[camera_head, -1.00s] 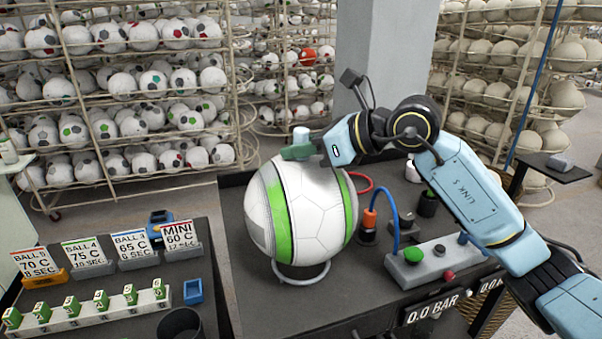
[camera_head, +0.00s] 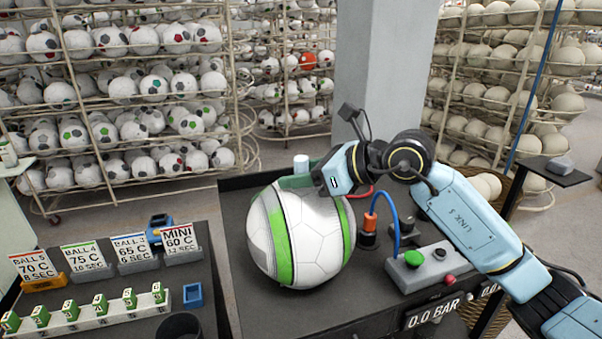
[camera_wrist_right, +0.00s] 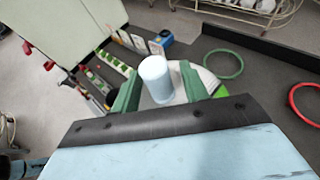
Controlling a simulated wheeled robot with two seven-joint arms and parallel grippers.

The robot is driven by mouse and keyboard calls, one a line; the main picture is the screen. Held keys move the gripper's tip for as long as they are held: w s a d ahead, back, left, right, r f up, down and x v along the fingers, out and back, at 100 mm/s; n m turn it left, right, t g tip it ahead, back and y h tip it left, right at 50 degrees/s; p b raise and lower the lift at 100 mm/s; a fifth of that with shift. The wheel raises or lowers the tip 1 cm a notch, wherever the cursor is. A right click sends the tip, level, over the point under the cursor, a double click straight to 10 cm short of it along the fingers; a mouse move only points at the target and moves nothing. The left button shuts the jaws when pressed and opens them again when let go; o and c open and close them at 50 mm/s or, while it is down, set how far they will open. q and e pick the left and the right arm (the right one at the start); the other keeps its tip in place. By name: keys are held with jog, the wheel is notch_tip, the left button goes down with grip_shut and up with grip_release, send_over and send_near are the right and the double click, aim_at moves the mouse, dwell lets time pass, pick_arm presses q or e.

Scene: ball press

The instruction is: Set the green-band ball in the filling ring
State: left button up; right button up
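The green-band ball (camera_head: 318,235) is large and white with green stripes, and sits low over the dark bench in the head view. A pale blue cylinder (camera_head: 301,163) stands at its top. My right gripper (camera_head: 297,181) is above the ball, its green fingers on either side of this cylinder. In the right wrist view the cylinder (camera_wrist_right: 156,80) is between the fingers, and part of the ball (camera_wrist_right: 203,84) shows behind. The filling ring under the ball is hidden now, so I cannot tell whether the ball touches it. My left gripper is not in view.
A control box (camera_head: 425,267) with a green button and a blue hose (camera_head: 390,205) stand close right of the ball. A green ring (camera_wrist_right: 222,63) and a red ring (camera_wrist_right: 309,103) lie on the bench. Price-style cards (camera_head: 135,252) and a rack of small green blocks (camera_head: 85,317) are at left.

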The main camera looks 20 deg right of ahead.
jog(key=shift+r, duration=0.1)
jog(key=shift+r+p, duration=0.25)
jog(key=shift+p, duration=0.05)
jog(key=b+v, duration=0.2)
jog(key=v, duration=1)
